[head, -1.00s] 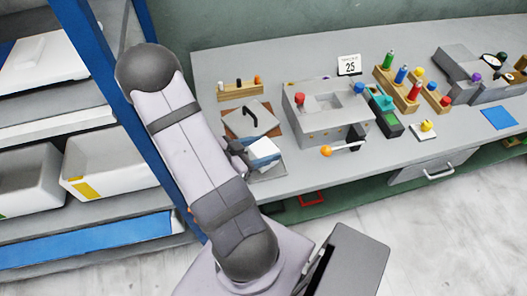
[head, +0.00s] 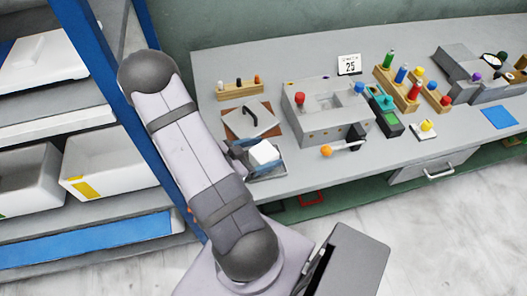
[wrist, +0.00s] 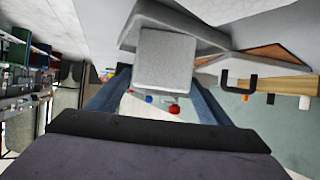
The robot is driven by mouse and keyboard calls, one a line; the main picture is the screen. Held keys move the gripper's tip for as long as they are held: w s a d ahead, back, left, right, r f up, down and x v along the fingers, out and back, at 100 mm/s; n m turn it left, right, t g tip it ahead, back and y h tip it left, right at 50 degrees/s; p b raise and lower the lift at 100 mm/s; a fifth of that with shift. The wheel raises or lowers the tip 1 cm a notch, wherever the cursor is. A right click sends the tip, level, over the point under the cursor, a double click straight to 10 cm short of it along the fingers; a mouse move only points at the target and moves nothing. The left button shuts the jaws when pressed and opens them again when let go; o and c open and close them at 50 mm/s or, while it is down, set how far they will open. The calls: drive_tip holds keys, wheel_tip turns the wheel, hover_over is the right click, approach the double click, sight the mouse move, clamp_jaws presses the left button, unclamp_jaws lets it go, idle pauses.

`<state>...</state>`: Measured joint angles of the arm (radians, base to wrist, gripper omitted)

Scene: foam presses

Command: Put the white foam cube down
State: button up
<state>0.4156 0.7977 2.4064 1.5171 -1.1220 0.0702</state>
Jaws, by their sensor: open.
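The white foam cube (head: 262,153) sits upright on a small grey plate (head: 277,174) at the bench's left front edge. In the wrist view the cube (wrist: 165,60) looks light grey and rests against the grey plate surface. My gripper (head: 252,153) is open around the cube. In the wrist view its two blue-grey fingers (wrist: 163,88) stand apart on either side of the cube, with a gap visible beside it. My arm hides the plate's left side in the head view.
A grey lid with a black handle (head: 251,118) lies on a brown board just behind. A blue-framed shelf (head: 90,60) is left.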

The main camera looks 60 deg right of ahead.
drive_tip(key=shift+r, duration=0.1)
drive_tip(key=shift+r, duration=0.15)
drive_tip(key=shift+w+a, duration=0.2)
drive_tip(key=shift+a, duration=0.05)
drive_tip(key=shift+b+v, duration=0.35)
drive_tip(key=shift+v, duration=3.15)
drive_tip(key=shift+s, duration=0.1)
